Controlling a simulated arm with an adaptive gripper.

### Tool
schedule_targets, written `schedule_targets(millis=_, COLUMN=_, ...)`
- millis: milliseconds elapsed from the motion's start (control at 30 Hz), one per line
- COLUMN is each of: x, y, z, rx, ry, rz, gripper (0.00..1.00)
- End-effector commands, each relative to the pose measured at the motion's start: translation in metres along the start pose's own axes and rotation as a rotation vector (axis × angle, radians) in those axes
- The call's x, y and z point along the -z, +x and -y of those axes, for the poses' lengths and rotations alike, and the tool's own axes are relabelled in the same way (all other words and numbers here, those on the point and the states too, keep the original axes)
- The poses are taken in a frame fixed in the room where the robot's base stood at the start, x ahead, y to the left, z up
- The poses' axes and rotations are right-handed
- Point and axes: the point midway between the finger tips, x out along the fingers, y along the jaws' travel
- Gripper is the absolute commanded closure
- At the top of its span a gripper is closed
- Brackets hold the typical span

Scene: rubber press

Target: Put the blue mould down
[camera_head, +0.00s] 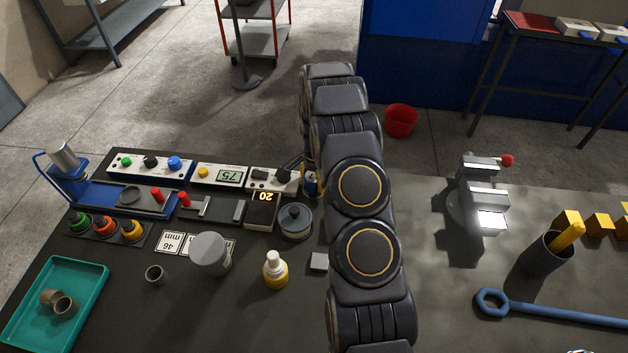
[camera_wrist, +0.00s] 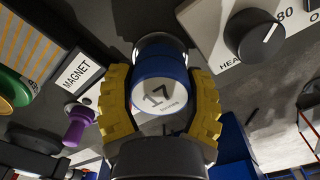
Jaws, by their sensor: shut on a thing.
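My gripper (camera_wrist: 160,78) is shut on the blue mould (camera_wrist: 158,66) in the wrist view, with a yellow finger on each side of it. The mould is a round blue body with a pale end marked 17. In the head view the mould (camera_head: 311,187) shows only as a small blue patch beside my arm, by the right end of the row of control boxes. My arm hides most of the gripper there. I cannot tell whether the mould touches a surface.
A box with a knob (camera_wrist: 252,35) is close to the mould's right in the wrist view. In the head view a lidded grey pot (camera_head: 295,221) and a yellow bottle (camera_head: 275,272) stand nearby. A teal tray (camera_head: 92,267) is at left, a vise (camera_head: 480,190) at right.

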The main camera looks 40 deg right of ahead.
Motion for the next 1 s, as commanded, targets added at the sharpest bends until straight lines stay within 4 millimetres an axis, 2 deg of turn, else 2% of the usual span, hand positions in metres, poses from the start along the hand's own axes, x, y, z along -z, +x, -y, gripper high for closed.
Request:
schedule_targets(millis=667, x=0.0, y=0.015, z=0.0, rx=0.0, ry=0.0, rz=0.0, gripper=0.78)
schedule_targets(millis=700, x=0.0, y=0.015, z=0.0, rx=0.0, ry=0.0, rz=0.0, gripper=0.36)
schedule_targets(millis=767, x=0.0, y=0.015, z=0.0, rx=0.001, ry=0.0, rz=-0.001, gripper=0.14)
schedule_targets(millis=1000, x=0.0, y=0.012, z=0.002, rx=0.006, ry=-0.002, rz=-0.003, gripper=0.14)
